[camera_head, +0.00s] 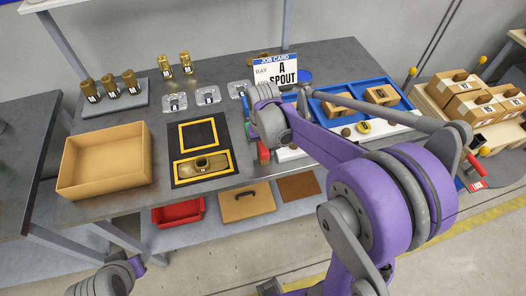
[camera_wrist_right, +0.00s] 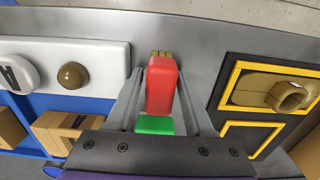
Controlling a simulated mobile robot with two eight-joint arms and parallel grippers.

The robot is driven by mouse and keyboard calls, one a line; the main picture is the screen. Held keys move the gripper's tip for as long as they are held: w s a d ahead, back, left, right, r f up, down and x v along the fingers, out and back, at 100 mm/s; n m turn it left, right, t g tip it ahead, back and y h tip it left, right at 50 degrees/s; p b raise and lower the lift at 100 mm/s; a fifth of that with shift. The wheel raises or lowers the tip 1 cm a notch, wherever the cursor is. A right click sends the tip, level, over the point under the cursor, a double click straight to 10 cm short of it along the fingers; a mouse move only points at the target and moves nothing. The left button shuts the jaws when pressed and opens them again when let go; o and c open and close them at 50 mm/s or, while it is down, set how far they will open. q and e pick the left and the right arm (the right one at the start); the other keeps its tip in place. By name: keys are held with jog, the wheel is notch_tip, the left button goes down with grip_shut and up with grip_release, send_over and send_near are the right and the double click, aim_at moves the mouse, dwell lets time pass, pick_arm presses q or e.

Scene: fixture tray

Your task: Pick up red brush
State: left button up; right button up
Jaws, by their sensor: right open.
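The red brush (camera_head: 263,153) lies near the front edge of the grey workbench, right of the black mat. In the right wrist view the red brush (camera_wrist_right: 162,88) shows as a red block with tan bristles at its far end. My right gripper (camera_wrist_right: 163,78) is open, with one finger on each side of the red brush; I cannot tell whether they touch it. A green piece (camera_wrist_right: 155,125) shows just behind the red brush, between the fingers. In the head view my right arm hides most of the gripper (camera_head: 262,136). My left gripper is not clearly in view.
A black mat with yellow frames (camera_head: 176,160) holds a brass part (camera_head: 202,166). A cardboard tray (camera_head: 103,160) stands at the left. A blue tray with boxes (camera_head: 397,103) and a job card (camera_head: 275,73) are at the right and back. A red bin (camera_head: 178,213) sits below.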

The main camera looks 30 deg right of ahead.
aim_at(262, 147)
grip_shut()
jog(key=shift+r, duration=0.15)
notch_tip(262, 147, up, 10)
jog(key=shift+f+p, duration=0.1)
jog(key=shift+p, duration=0.2)
jog(key=shift+c, duration=1.6)
grip_release()
grip_shut()
jog(key=shift+a+f, duration=0.1)
